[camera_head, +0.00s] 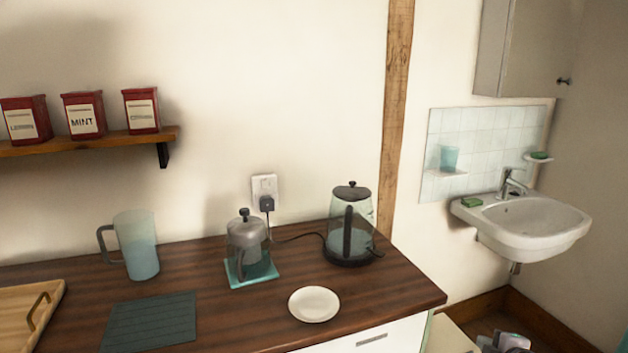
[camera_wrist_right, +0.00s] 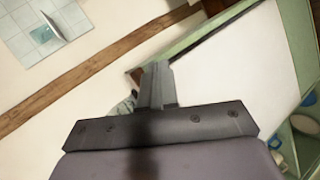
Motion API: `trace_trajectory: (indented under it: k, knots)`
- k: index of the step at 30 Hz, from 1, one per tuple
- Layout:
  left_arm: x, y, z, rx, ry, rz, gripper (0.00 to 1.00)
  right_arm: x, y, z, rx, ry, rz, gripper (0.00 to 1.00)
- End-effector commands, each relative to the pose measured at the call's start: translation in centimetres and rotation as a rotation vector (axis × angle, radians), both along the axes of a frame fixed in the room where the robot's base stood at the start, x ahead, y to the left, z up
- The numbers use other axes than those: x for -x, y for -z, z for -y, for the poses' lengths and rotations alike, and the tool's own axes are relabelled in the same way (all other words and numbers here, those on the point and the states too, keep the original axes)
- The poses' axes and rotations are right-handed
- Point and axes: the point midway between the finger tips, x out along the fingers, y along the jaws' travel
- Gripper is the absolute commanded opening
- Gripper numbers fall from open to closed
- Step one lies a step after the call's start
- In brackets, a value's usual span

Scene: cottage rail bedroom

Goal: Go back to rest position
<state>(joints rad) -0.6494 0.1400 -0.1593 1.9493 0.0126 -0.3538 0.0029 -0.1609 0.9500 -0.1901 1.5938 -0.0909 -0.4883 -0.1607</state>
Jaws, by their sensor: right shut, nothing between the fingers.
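My right gripper (camera_head: 508,342) shows in part at the bottom right corner of the head view, low beside the counter's right end and below the sink. In the right wrist view its fingers (camera_wrist_right: 155,82) are together with nothing between them. My left gripper is not in view. No object is held by the right gripper.
The dark wooden counter (camera_head: 380,291) holds a kettle (camera_head: 350,228), a French press (camera_head: 248,245), a jug (camera_head: 136,246), a saucer (camera_head: 314,304), a mat (camera_head: 149,321) and a tray (camera_head: 22,309). A sink (camera_head: 530,225) hangs at right. Canisters (camera_head: 83,115) stand on a shelf.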

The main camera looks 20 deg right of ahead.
Motion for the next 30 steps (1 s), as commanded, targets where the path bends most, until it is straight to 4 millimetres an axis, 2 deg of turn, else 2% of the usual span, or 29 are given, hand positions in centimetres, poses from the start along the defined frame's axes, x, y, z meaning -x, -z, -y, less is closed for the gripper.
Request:
trace_trajectory:
  k: [1, 6, 14, 23, 30]
  knots:
    - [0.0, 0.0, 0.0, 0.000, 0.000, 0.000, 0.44, 1.8, 1.6, -2.0, -0.049, -0.032, -0.029, 0.00]
    - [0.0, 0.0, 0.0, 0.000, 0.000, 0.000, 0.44, 7.3, 4.8, -8.1, -0.216, -0.110, -0.099, 0.00]
    - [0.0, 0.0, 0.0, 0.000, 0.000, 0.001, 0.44, 14.8, 6.6, -15.3, -0.447, -0.171, -0.196, 0.00]
    - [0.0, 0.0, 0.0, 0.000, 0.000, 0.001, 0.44, 16.3, 8.7, -20.9, -0.687, -0.023, -0.134, 0.00]
    - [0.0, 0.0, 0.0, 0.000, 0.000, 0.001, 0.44, 16.9, 9.5, -26.9, -0.919, 0.127, -0.073, 0.00]
